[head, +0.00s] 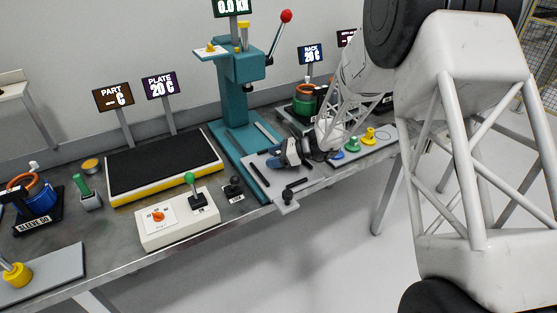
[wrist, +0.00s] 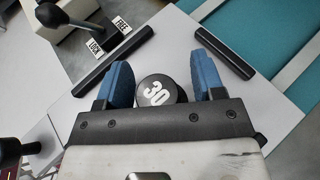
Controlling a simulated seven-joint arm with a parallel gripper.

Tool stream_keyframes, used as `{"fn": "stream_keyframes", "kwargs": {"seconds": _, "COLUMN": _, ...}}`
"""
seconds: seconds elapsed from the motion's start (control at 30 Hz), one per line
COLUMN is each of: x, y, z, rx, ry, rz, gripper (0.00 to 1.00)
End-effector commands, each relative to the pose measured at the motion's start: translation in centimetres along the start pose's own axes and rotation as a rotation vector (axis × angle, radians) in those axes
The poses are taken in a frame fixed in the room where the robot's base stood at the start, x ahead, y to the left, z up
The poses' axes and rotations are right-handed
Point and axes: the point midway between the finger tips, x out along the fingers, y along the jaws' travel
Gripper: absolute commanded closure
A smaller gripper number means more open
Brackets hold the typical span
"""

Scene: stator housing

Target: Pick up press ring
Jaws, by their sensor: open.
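My gripper (wrist: 162,80) is open, with its two blue fingers apart. In the head view my gripper (head: 290,153) is low over the light grey plate in front of the teal press. A black round part marked 30 (wrist: 157,90) shows between the fingers in the wrist view. I see a gap on its right side and little gap on its left; I cannot tell whether a finger touches it. No label names the press ring, so I cannot tell whether this part is it. In the head view my gripper hides this part.
The teal press (head: 240,95) stands behind. Blue, green (head: 352,144) and yellow (head: 368,135) pieces stand to the right. A control box (head: 178,219) is at the left front.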

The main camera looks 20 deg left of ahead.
Motion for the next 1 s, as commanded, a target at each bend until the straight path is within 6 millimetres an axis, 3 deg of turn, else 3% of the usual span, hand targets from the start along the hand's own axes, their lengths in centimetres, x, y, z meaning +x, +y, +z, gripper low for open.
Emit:
{"fn": "stream_keyframes", "kwargs": {"seconds": 0.5, "x": -0.01, "y": 0.01, "z": 0.0, "rx": 0.0, "ry": 0.0, "rz": 0.0, "gripper": 0.39}}
{"fn": "stream_keyframes", "kwargs": {"seconds": 0.9, "x": -0.01, "y": 0.01, "z": 0.0, "rx": 0.0, "ry": 0.0, "rz": 0.0, "gripper": 1.0}}
{"fn": "stream_keyframes", "kwargs": {"seconds": 1.0, "x": -0.03, "y": -0.01, "z": 0.04, "rx": 0.0, "ry": 0.0, "rz": 0.0, "gripper": 1.0}}
